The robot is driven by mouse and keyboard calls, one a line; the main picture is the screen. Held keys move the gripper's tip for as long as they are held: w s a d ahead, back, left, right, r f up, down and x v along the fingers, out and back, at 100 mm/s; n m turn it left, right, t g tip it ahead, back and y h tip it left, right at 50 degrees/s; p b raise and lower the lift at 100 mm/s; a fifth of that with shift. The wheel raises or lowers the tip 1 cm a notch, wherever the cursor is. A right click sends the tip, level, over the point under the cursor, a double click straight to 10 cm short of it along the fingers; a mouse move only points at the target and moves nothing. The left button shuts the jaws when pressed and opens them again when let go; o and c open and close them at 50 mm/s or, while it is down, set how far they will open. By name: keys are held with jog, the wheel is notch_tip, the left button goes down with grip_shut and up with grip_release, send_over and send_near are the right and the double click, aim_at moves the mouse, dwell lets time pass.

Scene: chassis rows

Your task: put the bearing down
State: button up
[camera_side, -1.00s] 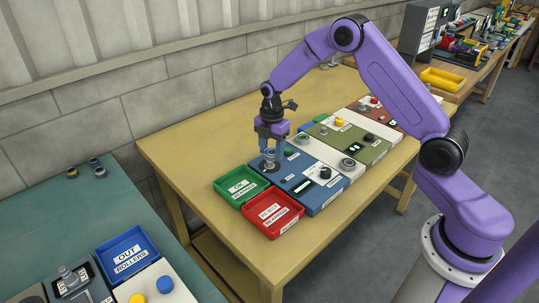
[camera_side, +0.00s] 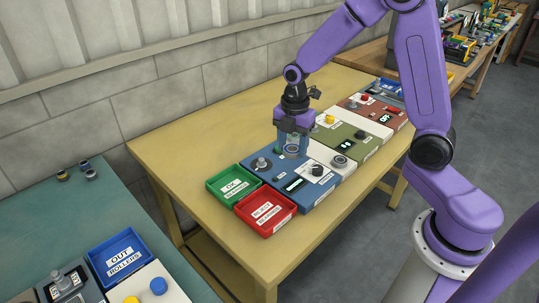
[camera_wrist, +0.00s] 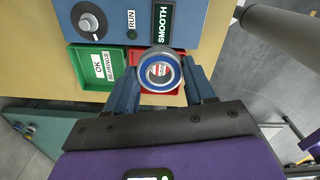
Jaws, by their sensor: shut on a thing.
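The bearing (camera_wrist: 160,86), a silver ring with a blue band, is held between the blue fingers of my gripper (camera_side: 293,146). In the wrist view the gripper (camera_wrist: 160,74) also shows shut on it. In the side view the bearing (camera_side: 292,151) hangs above the back part of the blue test panel (camera_side: 318,190), apart from the panel. The panel's spindle (camera_side: 262,162) stands bare to the left of the gripper. The panel's display (camera_wrist: 163,22) reads SMOOTH. The green OK bearings tray (camera_side: 214,187) and red reject bearings tray (camera_side: 240,211) stand at the panel's left end, both empty.
White and green panels (camera_side: 352,142) and a brown panel (camera_side: 380,112) continue the row to the right. Bare tabletop (camera_side: 185,150) lies behind and left of the trays. A teal table (camera_side: 60,215) with a blue rollers tray (camera_side: 92,247) stands at lower left.

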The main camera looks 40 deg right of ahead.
jog(key=w+a+f+n, duration=0.1)
jog(key=a+f+n, duration=0.25)
jog(key=a, duration=0.45)
send_over(234, 188)
jog(key=f, duration=0.8)
jog(key=shift+s, duration=0.35)
jog(key=shift+w+f, duration=0.3)
jog(key=shift+f, duration=1.7)
jog(key=shift+f, duration=0.1)
jog(key=o, duration=1.2)
